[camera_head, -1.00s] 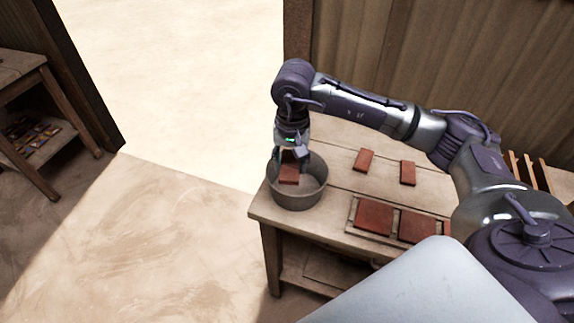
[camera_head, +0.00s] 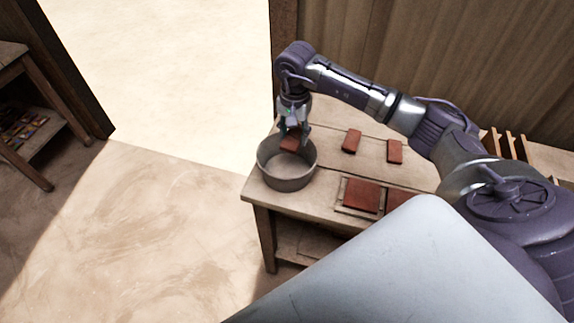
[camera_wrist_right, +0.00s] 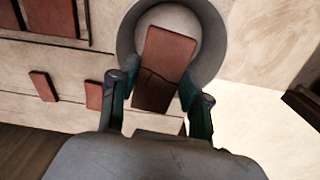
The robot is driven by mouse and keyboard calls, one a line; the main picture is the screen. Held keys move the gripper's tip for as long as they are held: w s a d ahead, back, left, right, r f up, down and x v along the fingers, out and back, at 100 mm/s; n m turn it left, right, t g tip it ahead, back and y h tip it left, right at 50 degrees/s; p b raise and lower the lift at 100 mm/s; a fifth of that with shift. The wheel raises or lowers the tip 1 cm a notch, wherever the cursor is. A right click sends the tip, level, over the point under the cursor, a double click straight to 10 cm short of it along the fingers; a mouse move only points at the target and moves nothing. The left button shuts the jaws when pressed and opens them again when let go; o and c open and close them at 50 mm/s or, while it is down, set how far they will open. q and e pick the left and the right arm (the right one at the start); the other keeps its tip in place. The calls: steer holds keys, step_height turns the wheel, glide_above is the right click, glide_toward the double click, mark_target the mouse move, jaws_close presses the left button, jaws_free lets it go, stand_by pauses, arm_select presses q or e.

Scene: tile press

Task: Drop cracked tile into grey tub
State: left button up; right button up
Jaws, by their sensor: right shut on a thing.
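The cracked tile (camera_head: 290,142) is a reddish-brown slab held in my right gripper (camera_head: 292,130). In the right wrist view, the tile (camera_wrist_right: 166,58) shows a dark crack line across it. There my right gripper (camera_wrist_right: 160,92) has a finger on each side of the tile. The grey tub (camera_head: 287,182) is round and stands at the table's left end. The tile is at the tub's far side, over its opening; its exact height is hard to tell. The tub (camera_wrist_right: 212,50) shows behind the tile in the wrist view. My left gripper is not in view.
Two small reddish tiles (camera_head: 351,141) (camera_head: 394,151) lie on the wooden table (camera_head: 320,190) right of the tub. Larger tiles (camera_head: 362,196) lie in a tray nearer me. A wooden rack (camera_head: 507,145) stands far right. Floor is open at left.

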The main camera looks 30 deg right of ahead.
steer(key=shift+f, duration=0.2)
steer(key=o, duration=1.3)
step_height(320, 180, up, 12)
steer(key=shift+a, duration=0.1)
